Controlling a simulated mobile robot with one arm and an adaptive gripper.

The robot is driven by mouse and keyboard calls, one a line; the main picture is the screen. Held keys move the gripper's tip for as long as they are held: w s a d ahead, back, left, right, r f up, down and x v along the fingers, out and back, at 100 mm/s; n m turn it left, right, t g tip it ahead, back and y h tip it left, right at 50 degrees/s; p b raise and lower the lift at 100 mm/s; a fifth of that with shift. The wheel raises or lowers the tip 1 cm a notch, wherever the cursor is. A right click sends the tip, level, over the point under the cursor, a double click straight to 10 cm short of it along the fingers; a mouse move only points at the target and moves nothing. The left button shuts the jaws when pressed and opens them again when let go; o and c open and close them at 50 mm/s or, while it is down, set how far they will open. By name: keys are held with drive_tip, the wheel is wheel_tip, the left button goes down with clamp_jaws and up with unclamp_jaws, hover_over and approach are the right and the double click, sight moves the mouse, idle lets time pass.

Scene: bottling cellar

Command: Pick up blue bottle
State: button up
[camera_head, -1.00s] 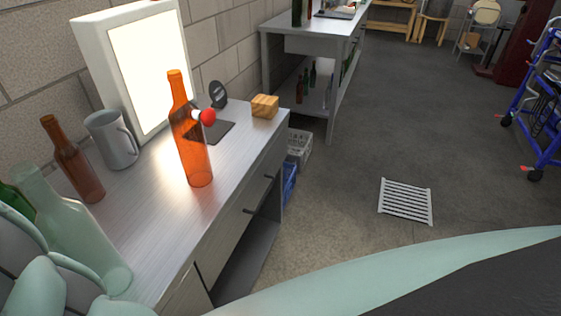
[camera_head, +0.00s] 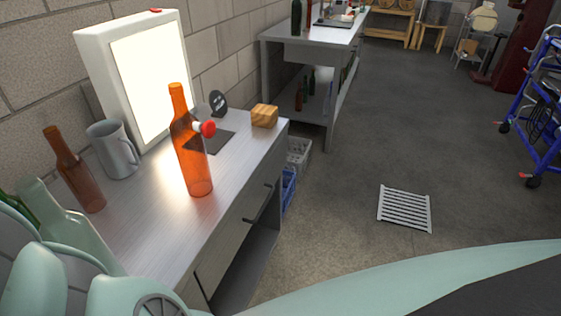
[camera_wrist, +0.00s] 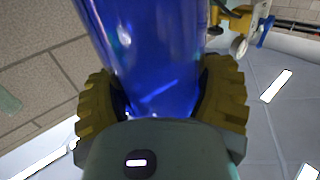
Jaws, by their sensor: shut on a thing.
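The blue bottle (camera_wrist: 155,45) fills the middle of the wrist view, glossy and deep blue. My gripper (camera_wrist: 163,98) is shut on it, with a ribbed yellow pad against each side. The bottle's upper part runs out of the top of that view.
A metal counter (camera_head: 160,235) holds an orange bottle (camera_head: 190,155), a brown bottle (camera_head: 75,172), a clear pale bottle (camera_head: 65,225), a grey mug (camera_head: 113,150), a wooden block (camera_head: 264,116) and a lit panel (camera_head: 148,80). Open floor (camera_head: 330,190) lies to the right.

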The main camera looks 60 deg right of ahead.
drive_tip(key=s+d+r+p, duration=0.1)
drive_tip(key=s+d+p, duration=0.3)
drive_tip(key=s, duration=0.5)
drive_tip(key=shift+s+d, duration=0.2)
drive_tip(key=shift+r, duration=0.1)
drive_tip(key=shift+a, duration=0.1)
idle(0.4)
